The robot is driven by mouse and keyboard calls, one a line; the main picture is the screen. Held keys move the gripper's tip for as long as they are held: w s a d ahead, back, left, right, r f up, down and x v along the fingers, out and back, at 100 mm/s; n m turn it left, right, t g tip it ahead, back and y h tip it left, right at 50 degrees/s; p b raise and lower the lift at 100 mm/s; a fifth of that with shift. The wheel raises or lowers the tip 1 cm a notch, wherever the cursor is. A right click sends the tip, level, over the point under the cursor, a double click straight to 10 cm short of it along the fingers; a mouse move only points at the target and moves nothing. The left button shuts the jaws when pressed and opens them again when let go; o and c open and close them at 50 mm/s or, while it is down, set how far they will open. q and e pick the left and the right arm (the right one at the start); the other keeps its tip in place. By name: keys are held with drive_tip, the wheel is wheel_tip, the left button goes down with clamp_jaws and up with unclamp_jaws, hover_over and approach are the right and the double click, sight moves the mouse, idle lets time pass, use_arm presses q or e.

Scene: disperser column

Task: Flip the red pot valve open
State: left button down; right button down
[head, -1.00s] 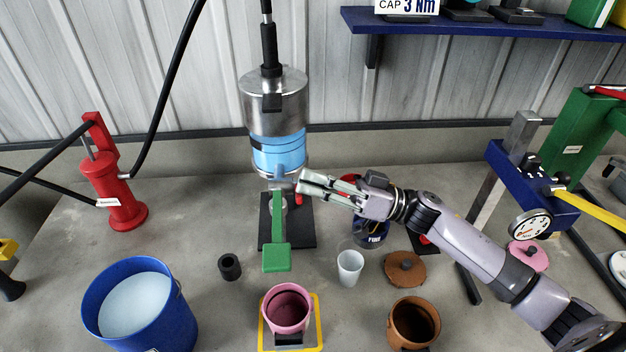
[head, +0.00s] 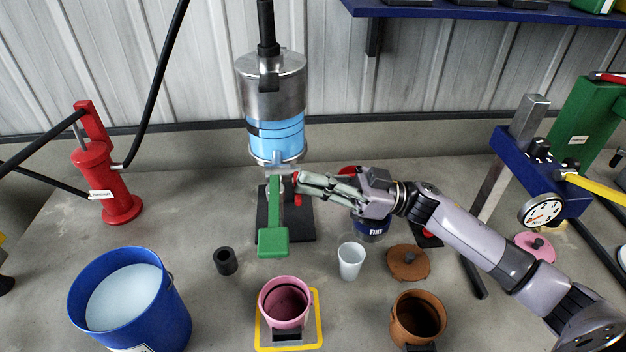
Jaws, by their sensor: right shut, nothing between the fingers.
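The disperser column (head: 274,95) stands at the back, with a steel top and a blue see-through pot. Below the pot, a small red valve piece (head: 297,190) shows just left of my right fingertips. A green lever with a square pad (head: 273,241) hangs in front of the column's black base. My right gripper (head: 299,184) comes in from the right, its fingers shut and empty, tips at or very close to the red piece. I cannot tell whether they touch. My left gripper is out of view.
A pink pot (head: 285,303) stands on a yellow-edged plate below the column. A white cup (head: 351,261), a black ring (head: 226,261), a brown pot (head: 417,317) and its brown lid (head: 408,263) stand nearby. A blue bucket (head: 176,312) is at left.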

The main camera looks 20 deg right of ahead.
drive_tip(key=v, duration=1.2)
drive_tip(key=shift+s+f, duration=0.1)
drive_tip(key=shift+f, duration=0.05)
